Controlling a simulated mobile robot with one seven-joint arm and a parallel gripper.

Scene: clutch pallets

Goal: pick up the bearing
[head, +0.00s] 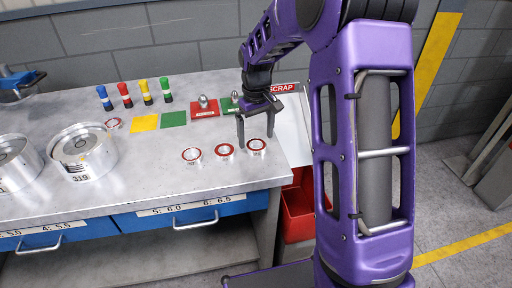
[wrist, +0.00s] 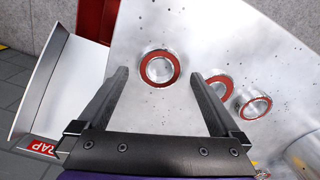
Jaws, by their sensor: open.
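Several bearings with red-ringed faces lie flat on the grey metal bench. Three form a row near its front right: the right bearing (head: 257,145), the middle bearing (head: 225,150) and the left bearing (head: 192,155). My gripper (head: 256,141) is open and empty, pointing down over the right bearing. In the wrist view, that right bearing (wrist: 160,68) shows between the open fingertips of my gripper (wrist: 159,76), seemingly a little beyond them. The middle bearing (wrist: 218,87) is partly covered by the right finger. The left bearing (wrist: 253,105) lies outside it.
A white scrap tray (head: 293,130) adjoins the bench's right end, with a red bin (head: 298,208) below. Another red-ringed piece (head: 113,123), coloured squares and striped cylinders stand farther back. Large metal drums (head: 83,151) stand at left.

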